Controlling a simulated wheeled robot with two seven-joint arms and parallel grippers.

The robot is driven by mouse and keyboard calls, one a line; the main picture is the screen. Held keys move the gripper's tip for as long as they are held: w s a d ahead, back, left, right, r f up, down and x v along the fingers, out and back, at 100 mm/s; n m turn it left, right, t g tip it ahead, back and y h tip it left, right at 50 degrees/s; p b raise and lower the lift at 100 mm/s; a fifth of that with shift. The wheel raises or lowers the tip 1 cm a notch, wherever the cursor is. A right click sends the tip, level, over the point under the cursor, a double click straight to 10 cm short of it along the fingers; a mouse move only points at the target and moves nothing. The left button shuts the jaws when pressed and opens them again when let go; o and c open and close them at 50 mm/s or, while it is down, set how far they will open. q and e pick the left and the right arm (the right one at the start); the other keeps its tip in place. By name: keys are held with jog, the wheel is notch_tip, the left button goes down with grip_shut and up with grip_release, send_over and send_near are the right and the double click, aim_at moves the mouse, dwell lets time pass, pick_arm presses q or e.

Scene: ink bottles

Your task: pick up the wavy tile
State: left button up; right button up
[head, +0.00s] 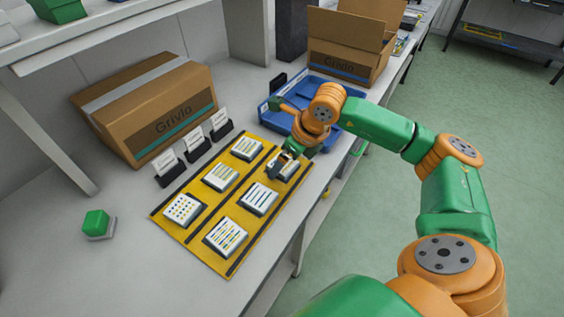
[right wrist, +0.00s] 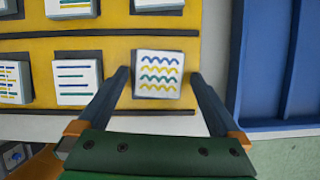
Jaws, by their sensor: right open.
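The wavy tile (right wrist: 158,73) is a white square with rows of blue, yellow and green wavy lines. It lies on the yellow mat (right wrist: 115,48), seen in the right wrist view. My right gripper (right wrist: 163,78) is open, its two dark fingers on either side of the tile. Whether the fingers touch it I cannot tell. In the head view my right gripper (head: 284,160) is over the tile at the mat's far right corner and partly hides it. My left gripper is not in view.
Several other tiles lie on the mat, including a dotted one (head: 182,209) and a striped one (head: 258,197). A blue tray (head: 352,136) stands just beyond the mat. Card holders (head: 195,150), a closed carton (head: 150,105) and a green block (head: 96,222) stand to the left.

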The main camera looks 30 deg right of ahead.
jog(key=c, duration=1.4)
